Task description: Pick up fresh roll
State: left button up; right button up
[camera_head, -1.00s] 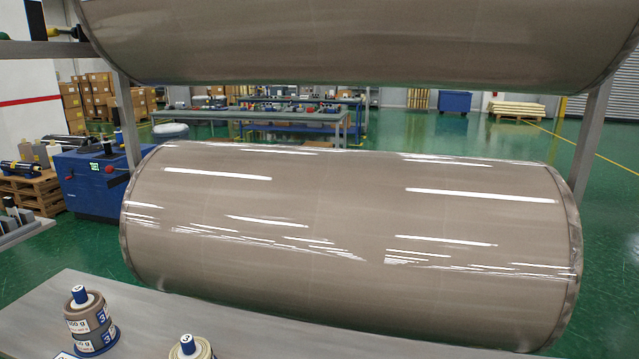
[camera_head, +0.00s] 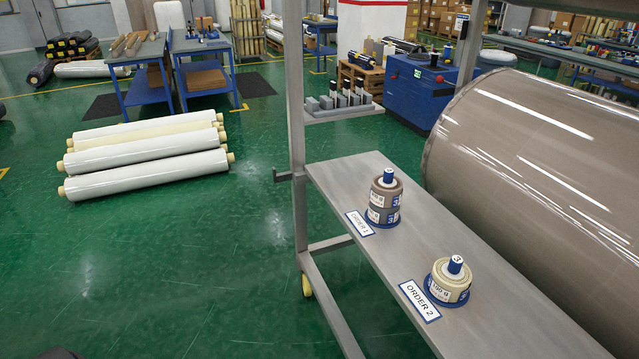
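A large brown-grey roll in glossy wrap (camera_head: 540,170) lies on its side at the right of the head view, behind a grey shelf, and is cut off by the right edge. Several long white wrapped rolls (camera_head: 145,173) with yellowish core ends lie side by side on the green floor at left. One of them is cream-toned. I cannot tell which roll is the fresh one. Neither of my grippers is in view.
A grey metal shelf (camera_head: 340,190) holds two small labelled spools, one brown (camera_head: 384,205) and one cream (camera_head: 448,283), beside ORDER cards. A blue machine (camera_head: 418,95) stands behind. Blue workbenches (camera_head: 150,80) stand at back left.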

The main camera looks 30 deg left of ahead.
aim_at(386, 190)
jog(key=u, duration=0.55)
jog(key=z, duration=0.4)
jog(key=i+j+z, duration=0.15)
jog(key=j+z, duration=0.2)
jog(key=i+j+z, duration=0.1)
jog(key=j+z, duration=0.65)
